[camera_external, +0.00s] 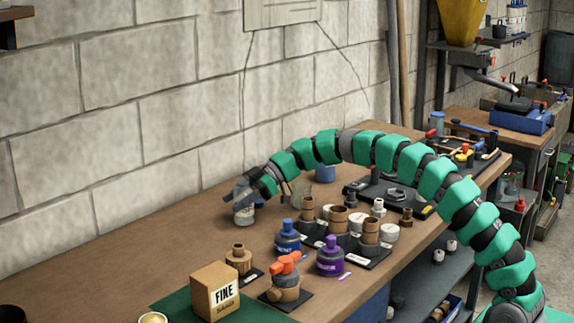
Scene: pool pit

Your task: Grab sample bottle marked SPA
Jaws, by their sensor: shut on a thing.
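My gripper (242,198) is at the end of my green and black arm, which arches over the workbench from the right. It is shut on a small pale bottle (244,215) near the back wall. The fingers hide the bottle's top. The bottle looks upright, with its base at or very near the bench top; I cannot tell whether it touches. Its label is too small to read, so I cannot confirm the SPA mark. A blue bottle (287,238) and a purple bottle (330,256) stand apart from it, nearer the front.
A dark tray with brown and white fittings (338,219) stands right of the gripper. A FINE box (215,290), an orange-handled valve (285,280) and a brass fitting (239,258) stand in front. The bench (130,262) is clear to the left. The block wall (120,130) rises close behind.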

